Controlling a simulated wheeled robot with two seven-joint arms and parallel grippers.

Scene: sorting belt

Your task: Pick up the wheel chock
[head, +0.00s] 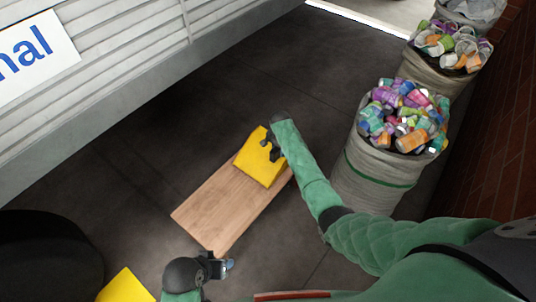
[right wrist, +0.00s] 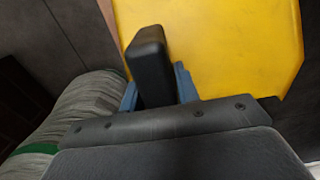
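The yellow wheel chock (head: 254,170) sits on a wooden board (head: 212,207) on the dark floor, near the board's far end. My right gripper (head: 268,150) is at the chock's upper right side, over or against it. In the right wrist view the yellow chock (right wrist: 225,45) fills the upper right, behind a black finger (right wrist: 152,65) with blue edges. The other finger is hidden, so neither the gap nor a grip can be made out. My left gripper (head: 226,266) is below the board's near end, away from the chock; its fingers are too small to judge.
Sacks full of cans (head: 378,175) stand to the right, beside a brick wall (head: 500,140). A corrugated white wall (head: 130,60) runs along the upper left. Another yellow object (head: 126,287) and a black round shape (head: 45,255) are at lower left. Floor left of the board is clear.

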